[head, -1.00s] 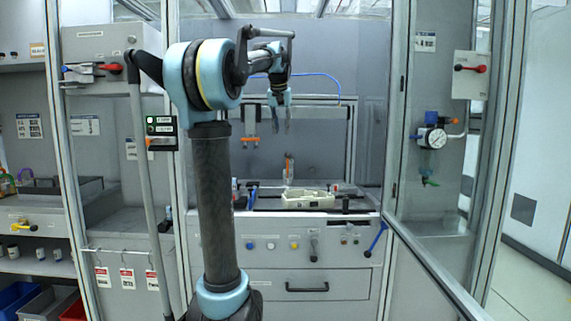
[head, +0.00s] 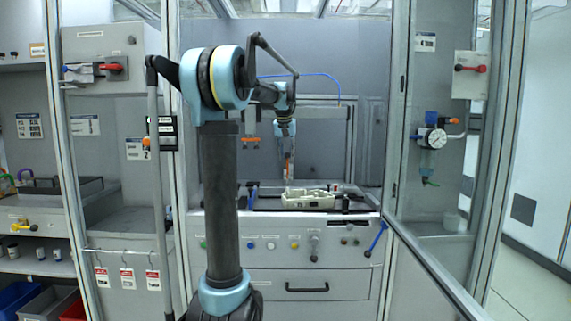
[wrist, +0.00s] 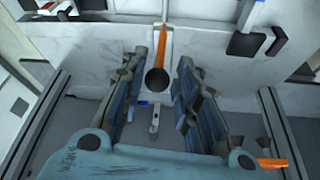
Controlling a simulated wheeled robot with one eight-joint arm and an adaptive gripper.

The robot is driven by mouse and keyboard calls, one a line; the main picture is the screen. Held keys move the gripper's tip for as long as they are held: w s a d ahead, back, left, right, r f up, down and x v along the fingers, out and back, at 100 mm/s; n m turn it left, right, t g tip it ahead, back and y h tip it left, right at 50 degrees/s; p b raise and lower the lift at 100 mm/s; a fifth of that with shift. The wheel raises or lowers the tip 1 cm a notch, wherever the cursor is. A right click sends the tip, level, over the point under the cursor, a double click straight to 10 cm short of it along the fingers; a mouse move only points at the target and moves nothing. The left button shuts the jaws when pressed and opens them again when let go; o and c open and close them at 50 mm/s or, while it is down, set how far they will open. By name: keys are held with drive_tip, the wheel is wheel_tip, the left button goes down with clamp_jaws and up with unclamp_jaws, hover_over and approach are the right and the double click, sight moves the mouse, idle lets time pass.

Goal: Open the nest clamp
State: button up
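The nest clamp shows in the wrist view as an upright orange lever (wrist: 162,38) with a dark round end. In the head view its reddish lever (head: 288,172) stands behind the pale nest tray (head: 308,201). My gripper (wrist: 168,64) is open, with one finger on each side of the lever's dark end. A clear gap shows between the lever and each finger, and I see no contact. In the head view my gripper (head: 287,150) points down just above the lever and partly overlaps it. The clamp's base is not clear.
An open glazed door (head: 440,180) with a pressure gauge (head: 433,138) stands at the right. Orange-ended hanging levers (head: 250,142) are on the back wall. A blue lever (head: 376,239) juts from the bench front. Dark rails (wrist: 282,130) flank my gripper in the wrist view.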

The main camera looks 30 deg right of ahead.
drive_tip(key=shift+x, duration=1.95)
clamp_jaws()
